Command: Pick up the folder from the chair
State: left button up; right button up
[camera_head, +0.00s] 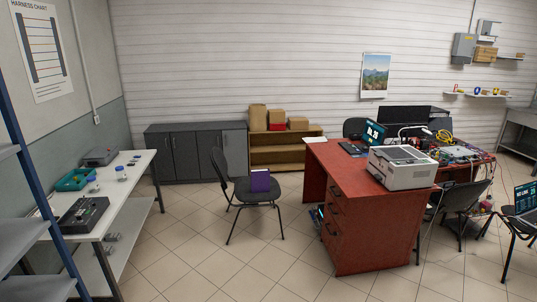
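A purple folder (260,181) stands upright on the seat of a dark grey chair (243,193) in the middle of the room. It seems to rest near the seat's far side, with a pale edge showing along its left. The chair's backrest is to the left of the folder. The chair stands on the tiled floor, some way off from me. Neither of my grippers shows in the head view.
Open tiled floor (205,255) lies in front of the chair. A white workbench (125,185) stands at the left, behind a blue shelf post (35,170). A red desk (345,215) with a printer (403,167) stands right of the chair. Dark cabinets (190,155) line the back wall.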

aim_at(260, 178)
jog(key=i, duration=2.2)
